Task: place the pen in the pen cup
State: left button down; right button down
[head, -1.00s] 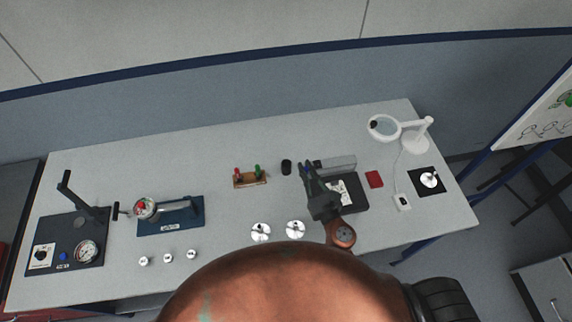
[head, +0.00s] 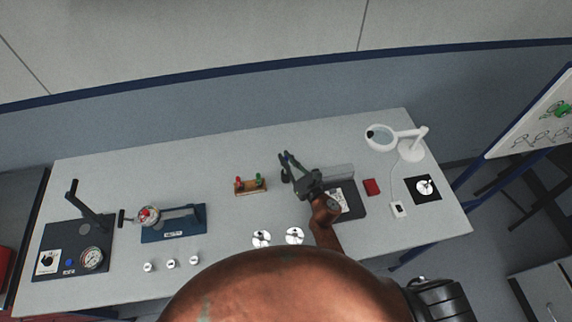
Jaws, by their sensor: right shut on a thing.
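My right gripper (head: 290,163) reaches in over the middle-right of the bench and is shut on the pen, of which only a small dark bit seems to show between the fingers. The pen cup (head: 285,176), a small black cylinder, stands on the bench right at the fingers and is partly covered by them. I cannot tell whether the pen's tip is above the cup, beside it or inside it. My left gripper is not in view.
A wooden block with red and green pieces (head: 250,186) stands left of the cup. A dark base with a grey part (head: 352,208) lies under my right wrist. A red pad (head: 371,187) and a magnifier lamp (head: 412,150) are to the right. Two silver discs (head: 294,236) lie in front.

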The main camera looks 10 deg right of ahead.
notch_tip(320, 180, down, 3)
jog(key=shift+r, duration=0.1)
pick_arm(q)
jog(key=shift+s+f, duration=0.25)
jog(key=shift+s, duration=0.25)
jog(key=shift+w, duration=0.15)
pick_arm(e)
jog(key=shift+f+b, duration=0.2)
jog(key=shift+b, duration=0.1)
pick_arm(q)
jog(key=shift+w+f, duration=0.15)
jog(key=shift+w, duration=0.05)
pick_arm(e)
jog(key=c, duration=2)
grip_release()
